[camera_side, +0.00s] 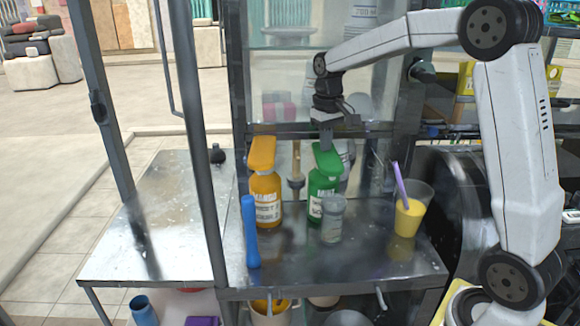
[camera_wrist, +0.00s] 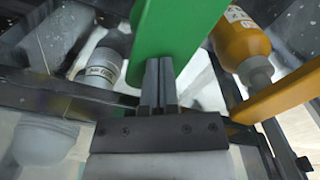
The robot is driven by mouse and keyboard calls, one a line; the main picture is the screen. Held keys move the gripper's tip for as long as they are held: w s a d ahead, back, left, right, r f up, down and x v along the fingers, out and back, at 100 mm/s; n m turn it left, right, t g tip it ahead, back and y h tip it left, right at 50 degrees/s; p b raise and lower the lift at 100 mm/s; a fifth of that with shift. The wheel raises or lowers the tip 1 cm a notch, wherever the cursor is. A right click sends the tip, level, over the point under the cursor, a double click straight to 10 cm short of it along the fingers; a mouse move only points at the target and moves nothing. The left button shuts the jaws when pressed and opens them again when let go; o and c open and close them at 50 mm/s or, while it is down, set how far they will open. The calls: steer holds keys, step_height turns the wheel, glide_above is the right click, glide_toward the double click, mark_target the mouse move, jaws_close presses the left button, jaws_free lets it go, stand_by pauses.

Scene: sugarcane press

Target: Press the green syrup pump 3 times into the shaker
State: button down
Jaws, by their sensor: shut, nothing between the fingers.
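The green syrup pump bottle (camera_side: 322,185) stands upright on the metal counter, with its broad green pump head (camera_side: 326,160) on top. My gripper (camera_side: 325,140) is shut and empty, its fingertips right above the green pump head; I cannot tell if they touch it. In the wrist view my shut fingers (camera_wrist: 158,75) point at the green pump head (camera_wrist: 175,30), which hides the bottle below.
The orange mango bottle (camera_side: 265,190) stands left of the green one. A blue stick-like tool (camera_side: 250,232) stands at the counter's front left. A cup of yellow liquid (camera_side: 410,212) with a purple straw stands at the right. Dark frame posts (camera_side: 195,130) rise at the left.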

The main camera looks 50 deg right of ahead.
steer(key=shift+r, duration=2.3)
steer(key=shift+f, duration=2.5)
steer(key=shift+r, duration=2.55)
